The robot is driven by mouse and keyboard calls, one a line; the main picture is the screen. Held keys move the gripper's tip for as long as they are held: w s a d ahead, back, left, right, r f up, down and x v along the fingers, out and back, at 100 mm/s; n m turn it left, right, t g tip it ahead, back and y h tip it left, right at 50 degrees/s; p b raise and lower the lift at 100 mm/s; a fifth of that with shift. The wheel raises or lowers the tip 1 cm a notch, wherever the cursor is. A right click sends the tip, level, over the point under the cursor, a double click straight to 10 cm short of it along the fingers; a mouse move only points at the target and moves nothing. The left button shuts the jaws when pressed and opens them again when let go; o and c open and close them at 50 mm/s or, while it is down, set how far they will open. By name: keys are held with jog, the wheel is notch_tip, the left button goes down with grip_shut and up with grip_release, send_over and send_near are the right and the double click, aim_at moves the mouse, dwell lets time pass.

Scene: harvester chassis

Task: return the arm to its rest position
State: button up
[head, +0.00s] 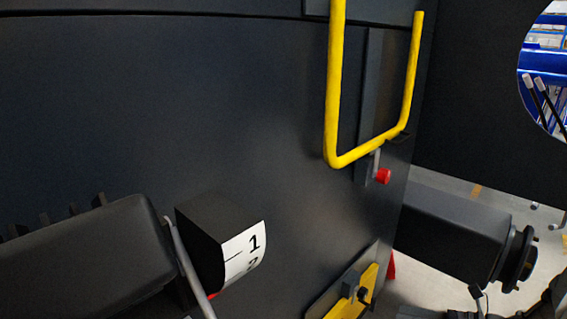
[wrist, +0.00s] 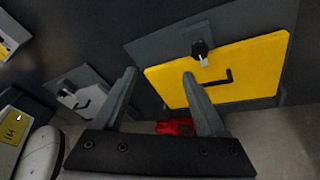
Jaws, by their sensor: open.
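My gripper (wrist: 160,76) shows in the wrist view with its two grey fingers apart and nothing held between them. The yellow panel (wrist: 245,68), with a black knob (wrist: 200,50) and a black L-shaped handle, lies beyond the fingers. The right fingertip overlaps the panel in the picture; I cannot tell whether they touch. A red part (wrist: 175,127) shows low between the fingers. In the head view I cannot make out the gripper. Dark shapes at the bottom right edge may be part of my arm, mostly cut off.
A dark chassis wall (head: 150,110) fills most of the head view. A yellow bar handle (head: 333,90) and a red knob (head: 383,176) stand out from it. A black box with a numbered label (head: 245,253) sits lower left. A dark beam (head: 450,225) sticks out right, above pale floor.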

jog(key=s+a+r+n+g+h+p, duration=0.1)
jog(key=s+a+r+n+g+h, duration=0.25)
jog(key=a+r+n, duration=0.5)
jog(key=s+a+r+n+g+h+p, duration=0.25)
jog(key=a+r+n+g+h, duration=0.2)
jog(key=a+r+n, duration=0.35)
jog(key=s+r+n+t+h+p, duration=0.1)
jog(key=s+r+n+t+h, duration=0.2)
jog(key=s+r+n, duration=0.2)
jog(key=s+a+r+n+t+h+p, duration=0.1)
jog(key=s+r+n+t+h, duration=0.1)
jog(key=s+r+n, duration=0.4)
jog(key=shift+s+a+r+n+t+h+p, duration=0.15)
jog(key=shift+a+r+n+t+h+p, duration=0.25)
jog(key=shift+r+n, duration=1.45)
jog(key=shift+d+r+m, duration=0.1)
jog(key=shift+r+m, duration=0.3)
jog(key=shift+m, duration=0.1)
